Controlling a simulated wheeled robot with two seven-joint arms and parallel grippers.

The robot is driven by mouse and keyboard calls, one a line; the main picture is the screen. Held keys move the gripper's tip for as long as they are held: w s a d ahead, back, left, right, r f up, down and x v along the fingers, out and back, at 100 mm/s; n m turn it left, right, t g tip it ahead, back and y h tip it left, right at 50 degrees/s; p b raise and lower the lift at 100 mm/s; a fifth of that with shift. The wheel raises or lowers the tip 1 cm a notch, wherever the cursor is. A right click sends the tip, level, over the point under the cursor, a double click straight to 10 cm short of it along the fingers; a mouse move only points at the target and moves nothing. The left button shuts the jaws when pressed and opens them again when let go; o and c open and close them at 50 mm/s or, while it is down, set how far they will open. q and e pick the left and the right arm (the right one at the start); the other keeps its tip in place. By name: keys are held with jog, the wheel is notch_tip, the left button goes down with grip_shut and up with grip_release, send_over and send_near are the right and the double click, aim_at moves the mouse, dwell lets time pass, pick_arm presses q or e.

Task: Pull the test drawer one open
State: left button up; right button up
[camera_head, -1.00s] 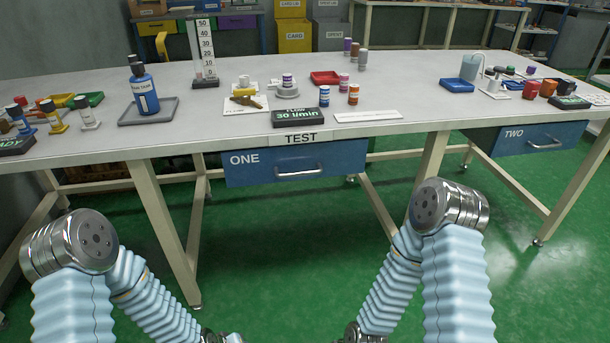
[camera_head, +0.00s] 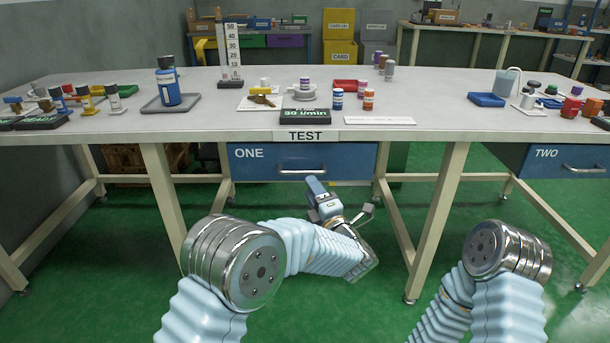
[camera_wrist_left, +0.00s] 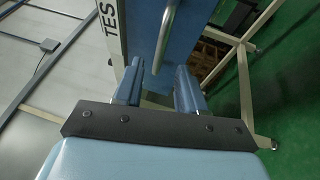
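The blue test drawer ONE (camera_head: 262,169) sits under the table's TEST label (camera_head: 305,136) and looks shut. Its silver bar handle (camera_head: 303,172) runs across the front. In the left wrist view, the drawer front (camera_wrist_left: 192,30) and handle (camera_wrist_left: 164,38) show just beyond the fingers. My left gripper (camera_head: 316,183) is in front of and slightly below the handle in the head view. In the wrist view the left gripper (camera_wrist_left: 160,84) is open, its two blue fingers apart, with the handle lined up near the gap; whether they touch it I cannot tell. My right gripper is out of view.
The table (camera_head: 420,142) carries bottles, trays and a flow display above the drawer. Table legs (camera_head: 163,195) stand left and right of the drawer. Drawer TWO (camera_head: 560,162) is shut at the right.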

aim_at(302, 174)
pick_arm(q)
jog(key=x, duration=0.6)
jog(key=shift+w+a+p, duration=0.1)
jog(key=shift+w+p, duration=0.1)
jog(key=shift+p, duration=0.1)
grip_shut()
